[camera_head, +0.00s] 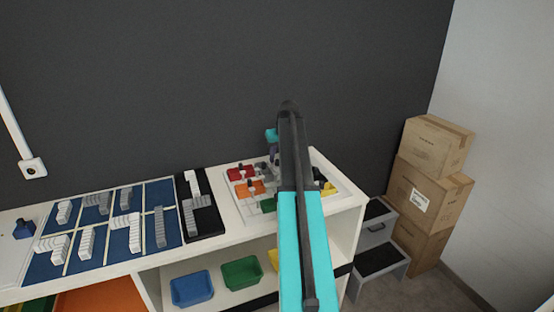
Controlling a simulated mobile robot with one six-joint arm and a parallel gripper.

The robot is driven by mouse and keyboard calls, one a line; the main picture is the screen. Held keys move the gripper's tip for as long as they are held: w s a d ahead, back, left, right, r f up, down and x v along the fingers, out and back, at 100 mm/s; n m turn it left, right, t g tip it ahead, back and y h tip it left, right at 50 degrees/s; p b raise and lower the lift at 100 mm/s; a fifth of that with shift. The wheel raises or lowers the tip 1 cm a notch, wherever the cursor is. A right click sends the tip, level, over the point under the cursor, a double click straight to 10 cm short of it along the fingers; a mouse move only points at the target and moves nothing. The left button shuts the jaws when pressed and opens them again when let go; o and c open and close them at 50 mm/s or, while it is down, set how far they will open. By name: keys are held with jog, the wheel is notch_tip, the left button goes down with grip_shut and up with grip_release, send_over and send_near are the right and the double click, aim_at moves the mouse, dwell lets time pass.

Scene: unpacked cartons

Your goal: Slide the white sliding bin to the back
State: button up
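My turquoise and black arm rises through the middle of the head view and covers part of the shelf unit. A small turquoise and dark part of my arm's far end (272,143) shows just left of the black link, above a white tray (229,203). My fingers cannot be made out there, so their opening is hidden. I cannot pick out a white sliding bin for certain. The bins that show on the lower shelf are blue (192,289), green (242,273) and yellow (273,260); the yellow one is partly behind my arm.
The white shelf unit (232,240) stands along a dark wall. Its top bears the tray with coloured pieces, a black board (207,223) and a blue gridded mat (170,234) with grey blocks. A step stool (378,260) and stacked cartons (427,195) stand at the right.

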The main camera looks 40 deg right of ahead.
jog(key=b+v, duration=0.2)
jog(key=v, duration=1)
dwell(0.6)
